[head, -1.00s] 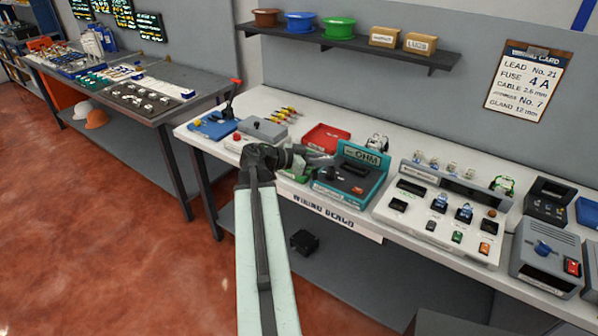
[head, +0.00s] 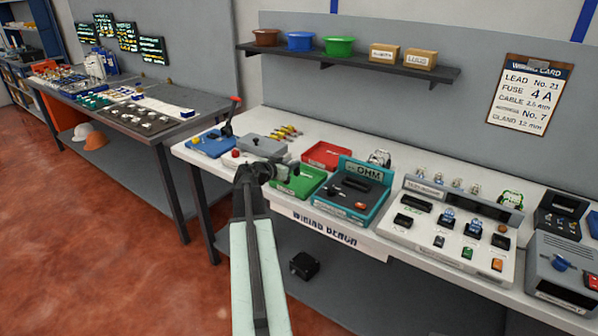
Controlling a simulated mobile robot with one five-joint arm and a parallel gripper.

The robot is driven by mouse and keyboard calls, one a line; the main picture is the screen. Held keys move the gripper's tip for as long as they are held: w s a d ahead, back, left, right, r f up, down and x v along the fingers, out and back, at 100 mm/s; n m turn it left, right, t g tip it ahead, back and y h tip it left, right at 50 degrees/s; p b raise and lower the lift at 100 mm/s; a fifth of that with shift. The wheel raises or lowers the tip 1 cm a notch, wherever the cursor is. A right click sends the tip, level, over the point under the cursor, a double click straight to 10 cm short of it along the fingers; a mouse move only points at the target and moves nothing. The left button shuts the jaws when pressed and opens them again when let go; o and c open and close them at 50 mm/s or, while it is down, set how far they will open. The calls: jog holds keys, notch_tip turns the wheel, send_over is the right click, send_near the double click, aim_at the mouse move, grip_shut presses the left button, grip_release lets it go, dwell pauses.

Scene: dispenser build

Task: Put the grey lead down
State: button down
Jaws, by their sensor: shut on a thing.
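My gripper (head: 290,167) is at the end of my arm, over the front part of the wiring bench. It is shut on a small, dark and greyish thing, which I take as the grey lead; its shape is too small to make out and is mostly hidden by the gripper. The green tray (head: 306,184) is just right of and below the gripper, partly covered by it. The teal ohm meter (head: 371,171) stands to the right of that tray, apart from the gripper.
A red tray (head: 326,153) lies behind the green one. A grey box (head: 262,146) and a blue-based tool with a red-tipped lever (head: 210,144) stand to the left. A test panel (head: 455,222) is on the right. The white bench top (head: 284,205) has a bare front strip.

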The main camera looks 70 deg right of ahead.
jog(key=d+f+b, duration=0.2)
jog(key=s+d+f+b, duration=0.1)
jog(key=d+f+b, duration=0.1)
jog(key=shift+d+f, duration=0.2)
jog(key=shift+d, duration=0.2)
jog(key=shift+r, duration=0.25)
jog(key=shift+f, duration=0.2)
jog(key=c, duration=1.4)
grip_release()
jog(key=shift+c, duration=0.2)
